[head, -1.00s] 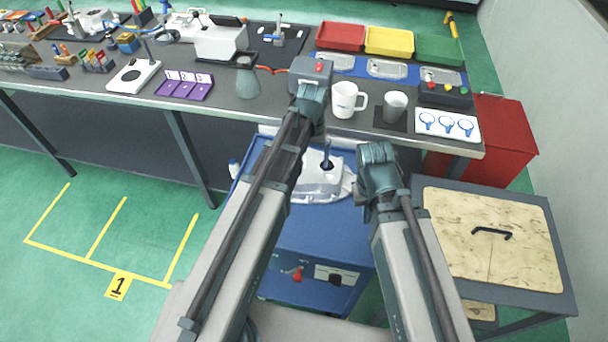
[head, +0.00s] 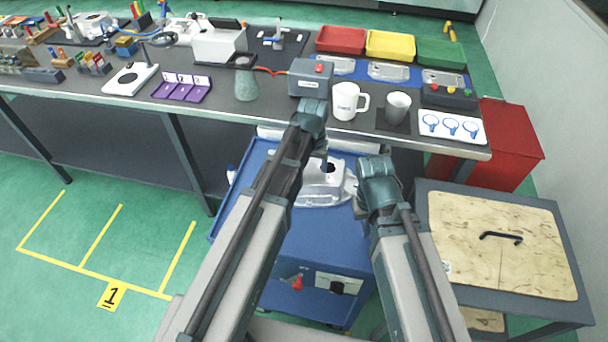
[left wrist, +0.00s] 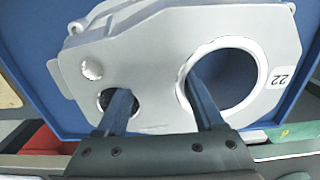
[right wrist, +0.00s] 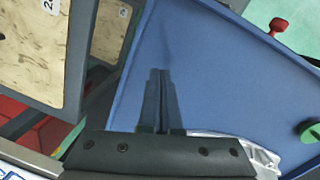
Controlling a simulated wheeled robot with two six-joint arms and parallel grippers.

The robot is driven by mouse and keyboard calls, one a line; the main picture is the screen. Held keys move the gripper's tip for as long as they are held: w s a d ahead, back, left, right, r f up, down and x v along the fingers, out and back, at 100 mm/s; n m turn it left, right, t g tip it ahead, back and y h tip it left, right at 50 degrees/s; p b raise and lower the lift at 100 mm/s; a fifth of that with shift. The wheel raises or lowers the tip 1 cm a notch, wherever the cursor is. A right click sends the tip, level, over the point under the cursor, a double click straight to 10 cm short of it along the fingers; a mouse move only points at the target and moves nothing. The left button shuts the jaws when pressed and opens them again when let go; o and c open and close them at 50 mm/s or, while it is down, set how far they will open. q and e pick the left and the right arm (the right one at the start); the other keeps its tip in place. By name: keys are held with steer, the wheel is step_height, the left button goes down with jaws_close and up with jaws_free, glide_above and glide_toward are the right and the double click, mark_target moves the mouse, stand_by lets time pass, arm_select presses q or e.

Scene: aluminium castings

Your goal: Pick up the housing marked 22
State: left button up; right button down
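The grey cast housing (head: 322,190) lies on the blue cart top (head: 265,225), partly hidden by my left arm. In the left wrist view the housing (left wrist: 150,50) has a large round bore, a small hole and a white label reading 22 (left wrist: 277,77). My left gripper (left wrist: 157,88) is open above it, its fingers apart: one tip at the small hole, the other at the bore's near edge. I cannot tell whether they touch or enter the holes. My right gripper (right wrist: 160,72) is shut and empty over the blue cart, beside the housing, whose edge (right wrist: 245,146) shows there.
The workbench behind holds a grey box with a red button (head: 310,78), a white mug (head: 346,101) and a grey cup (head: 398,105). A wood-topped cabinet (head: 480,215) stands right of the cart. A red cabinet (head: 510,140) is behind it. The floor at left is clear.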

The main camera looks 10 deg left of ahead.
mark_target(312, 167)
arm_select(q)
jaws_close()
steer(key=shift+r, duration=0.1)
stand_by(0.4)
